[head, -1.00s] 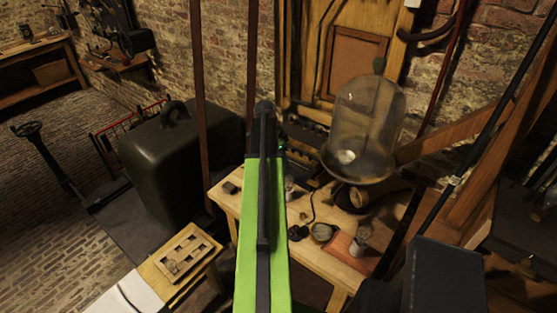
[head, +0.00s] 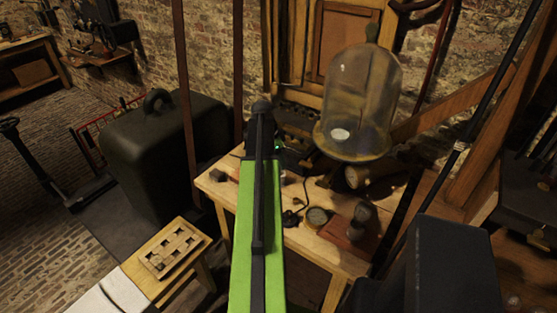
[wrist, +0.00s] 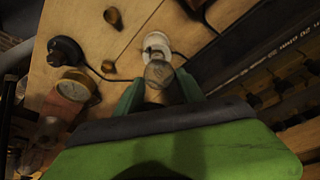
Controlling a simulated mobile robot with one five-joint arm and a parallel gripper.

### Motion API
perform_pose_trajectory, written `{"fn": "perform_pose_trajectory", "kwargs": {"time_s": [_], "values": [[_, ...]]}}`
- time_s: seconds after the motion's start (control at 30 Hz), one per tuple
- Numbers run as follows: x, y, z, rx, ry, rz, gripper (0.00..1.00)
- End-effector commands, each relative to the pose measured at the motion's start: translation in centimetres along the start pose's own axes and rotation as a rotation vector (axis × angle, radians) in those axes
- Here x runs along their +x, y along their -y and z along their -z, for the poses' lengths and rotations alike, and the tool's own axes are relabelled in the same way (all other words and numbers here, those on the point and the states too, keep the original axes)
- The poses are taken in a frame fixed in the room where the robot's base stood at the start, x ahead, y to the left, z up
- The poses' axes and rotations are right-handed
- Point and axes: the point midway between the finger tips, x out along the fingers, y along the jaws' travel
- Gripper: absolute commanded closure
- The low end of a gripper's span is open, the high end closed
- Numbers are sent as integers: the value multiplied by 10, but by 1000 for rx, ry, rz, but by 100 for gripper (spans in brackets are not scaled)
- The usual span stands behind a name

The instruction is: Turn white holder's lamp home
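In the wrist view, the white holder (wrist: 156,42) stands on the wooden table with a cable running to it. A clear glass lamp (wrist: 160,73) is at the holder's near side, overlapping it in the picture. My gripper (wrist: 161,80) has its two green fingers on either side of the lamp, with a visible gap to the glass. I cannot tell how deep the lamp sits in the holder. In the head view, my green arm hides the gripper and most of the holder area.
A black round holder (wrist: 66,52) with a cable, a brass gauge (wrist: 76,83) and a loose dark bulb (wrist: 113,17) lie nearby. A glass bell jar (head: 357,105) stands at the table's back right. A red-brown block (head: 343,234) is at the front right.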

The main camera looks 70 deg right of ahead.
Motion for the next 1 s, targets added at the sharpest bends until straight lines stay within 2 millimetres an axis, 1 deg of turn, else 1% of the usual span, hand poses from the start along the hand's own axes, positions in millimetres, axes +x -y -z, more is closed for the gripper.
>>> {"fn": "perform_pose_trajectory", "kwargs": {"time_s": [0.03, 0.3, 0.33, 0.47, 0.57, 0.7, 0.8, 1.0], "values": [[0, 0, 0, 0, 0, 0, 62], [0, 0, 0, 0, 0, 0, 98], [0, 0, -1, -1, 0, 0, 100], [0, 1, 0, 20, 0, -5, 100], [0, 3, 0, 162, 1, -44, 100], [0, 3, 1, 420, 0, -114, 100], [0, 2, 0, 522, 0, -142, 100], [0, 0, 0, 542, 0, -147, 100]]}}
